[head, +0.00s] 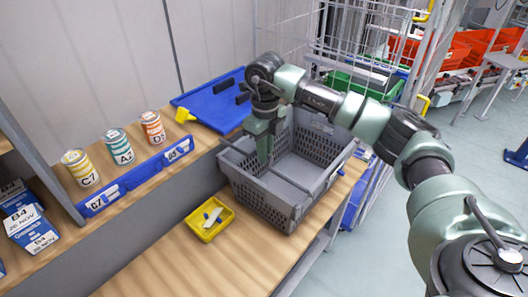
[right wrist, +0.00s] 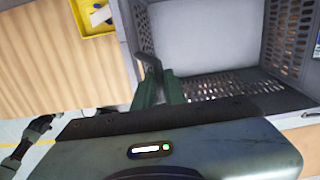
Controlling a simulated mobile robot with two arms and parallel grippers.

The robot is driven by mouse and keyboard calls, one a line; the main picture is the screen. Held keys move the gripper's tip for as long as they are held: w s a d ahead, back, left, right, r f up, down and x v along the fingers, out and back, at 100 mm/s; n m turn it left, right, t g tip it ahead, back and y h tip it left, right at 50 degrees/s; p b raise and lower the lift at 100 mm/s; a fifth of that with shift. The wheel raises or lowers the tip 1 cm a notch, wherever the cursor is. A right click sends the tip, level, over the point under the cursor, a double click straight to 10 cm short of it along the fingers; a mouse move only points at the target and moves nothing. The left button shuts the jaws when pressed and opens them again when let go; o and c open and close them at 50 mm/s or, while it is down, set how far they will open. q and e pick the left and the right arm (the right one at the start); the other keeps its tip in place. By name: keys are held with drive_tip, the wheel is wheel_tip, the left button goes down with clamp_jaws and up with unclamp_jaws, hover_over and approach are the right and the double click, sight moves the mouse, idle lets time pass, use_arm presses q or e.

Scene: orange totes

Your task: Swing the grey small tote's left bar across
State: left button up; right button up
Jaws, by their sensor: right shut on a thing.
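The grey small tote (head: 262,200) stands on the wooden bench, open at the top and empty where I can see inside. Its grey bar (head: 290,181) runs slanting over the opening near the left side. My right gripper (head: 264,158) reaches down over the tote's left part and is shut on the bar. In the right wrist view the green fingers (right wrist: 160,90) close around the bar (right wrist: 150,62), whose bent end rises between them. The tote's mesh wall (right wrist: 290,35) is behind. The fingers hide part of the bar. My left gripper is not in view.
A yellow tray (head: 193,232) with small items sits on the bench left of the tote. A blue tray (head: 212,103) lies behind it. Several labelled cans (head: 118,148) stand on the left shelf. A wire cage (head: 345,30) rises behind. The front of the bench is clear.

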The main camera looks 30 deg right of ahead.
drive_tip(key=shift+w+d+f, duration=0.2)
drive_tip(key=shift+w+d, duration=0.05)
drive_tip(key=shift+d, duration=0.5)
drive_tip(key=shift+w+d+f+b, duration=0.3)
drive_tip(key=shift+d+f+b, duration=0.2)
drive_tip(key=shift+d, duration=0.25)
